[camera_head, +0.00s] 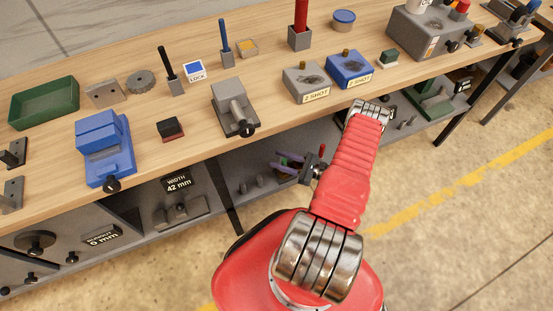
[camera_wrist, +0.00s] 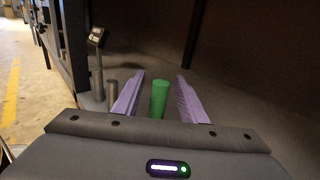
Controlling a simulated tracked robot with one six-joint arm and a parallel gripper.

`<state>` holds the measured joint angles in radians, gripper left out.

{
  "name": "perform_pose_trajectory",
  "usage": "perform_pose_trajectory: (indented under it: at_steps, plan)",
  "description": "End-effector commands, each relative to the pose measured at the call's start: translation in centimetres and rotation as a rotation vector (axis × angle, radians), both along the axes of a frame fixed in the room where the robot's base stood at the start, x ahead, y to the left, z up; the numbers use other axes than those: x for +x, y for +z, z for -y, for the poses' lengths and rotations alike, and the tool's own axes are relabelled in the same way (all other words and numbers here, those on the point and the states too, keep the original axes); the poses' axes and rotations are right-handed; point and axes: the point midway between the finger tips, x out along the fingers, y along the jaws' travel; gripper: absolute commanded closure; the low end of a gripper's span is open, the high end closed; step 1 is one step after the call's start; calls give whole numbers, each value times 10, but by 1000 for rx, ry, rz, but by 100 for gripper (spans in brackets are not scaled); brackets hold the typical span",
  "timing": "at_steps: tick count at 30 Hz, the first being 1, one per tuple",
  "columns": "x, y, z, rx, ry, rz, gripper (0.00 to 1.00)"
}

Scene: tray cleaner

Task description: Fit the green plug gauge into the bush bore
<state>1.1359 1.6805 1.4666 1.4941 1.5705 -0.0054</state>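The green plug gauge (camera_wrist: 159,99) stands upright on the grey lower shelf in the wrist view, between the two purple fingers of my gripper (camera_wrist: 160,77). A gap shows on each side of the plug, so the fingers look open around it and apart from it. In the head view my gripper (camera_head: 288,162) reaches in over the lower shelf under the bench edge, and a small green bit of the plug (camera_head: 283,160) shows by the fingers. I cannot make out the bush with its bore for certain in either view.
A grey pin (camera_wrist: 112,91) stands close left of the left finger, and a stand with a dark display (camera_wrist: 97,40) rises behind it. The wooden bench top (camera_head: 250,150) overhangs the lower shelf. A black leg (camera_head: 222,190) stands left of my gripper.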

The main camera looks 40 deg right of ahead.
Motion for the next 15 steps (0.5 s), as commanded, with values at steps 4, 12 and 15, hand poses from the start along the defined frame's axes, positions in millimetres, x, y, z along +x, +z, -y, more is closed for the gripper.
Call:
perform_pose_trajectory:
  at_steps: [4, 12, 15]
  plan:
    - [-19, 0, 12, 0, -4, 0, 62]
    - [-55, 0, 31, -1, -4, 0, 62]
    - [-68, -1, 39, 0, -3, 1, 62]
